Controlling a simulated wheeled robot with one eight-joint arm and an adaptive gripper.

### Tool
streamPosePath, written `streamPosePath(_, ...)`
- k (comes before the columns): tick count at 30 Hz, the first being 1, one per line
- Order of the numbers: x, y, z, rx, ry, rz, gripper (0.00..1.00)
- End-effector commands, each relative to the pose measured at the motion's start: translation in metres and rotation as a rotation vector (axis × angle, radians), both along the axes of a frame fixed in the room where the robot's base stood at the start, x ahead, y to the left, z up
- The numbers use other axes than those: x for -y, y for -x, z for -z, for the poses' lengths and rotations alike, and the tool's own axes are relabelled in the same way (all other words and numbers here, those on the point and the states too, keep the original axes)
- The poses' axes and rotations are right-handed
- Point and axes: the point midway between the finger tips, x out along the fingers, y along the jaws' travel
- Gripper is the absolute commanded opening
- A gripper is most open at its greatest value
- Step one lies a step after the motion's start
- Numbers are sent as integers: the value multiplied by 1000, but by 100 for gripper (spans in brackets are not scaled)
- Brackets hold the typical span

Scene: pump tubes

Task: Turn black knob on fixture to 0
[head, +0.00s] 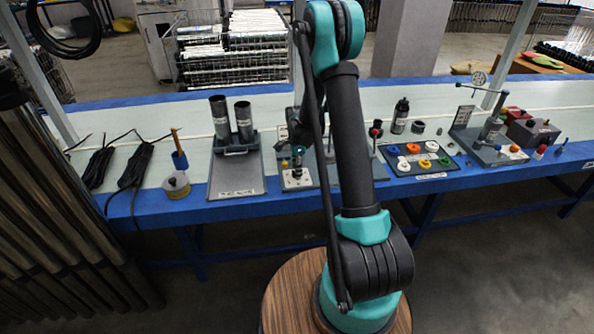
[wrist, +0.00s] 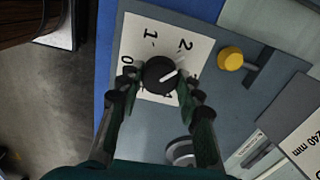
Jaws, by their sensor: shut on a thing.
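The black knob (wrist: 160,73) sits on a white dial plate (wrist: 135,40) in the wrist view. The digits 0, 1 and 2 show around it; marks on the right and lower sides are partly hidden by my fingers. The knob's white pointer line lies toward the right, away from the 0 at the left. My gripper (wrist: 156,86) is shut on the knob, one finger on each side. The grey fixture (wrist: 225,20) carries the plate. In the head view, my gripper (head: 297,160) is over the fixture's white plate (head: 297,180); the knob is hard to make out there.
A yellow knob (wrist: 230,58) stands beside the dial. In the head view, a rack with two dark tubes (head: 232,120) is to the left, and a board of coloured knobs (head: 420,160) is to the right. The blue table edge (head: 250,207) runs in front.

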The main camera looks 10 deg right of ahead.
Motion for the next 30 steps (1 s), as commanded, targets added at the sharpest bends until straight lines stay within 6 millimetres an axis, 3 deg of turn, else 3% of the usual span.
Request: streamPosePath(30, 0, 0, 0, 1, 0, -964, 6)
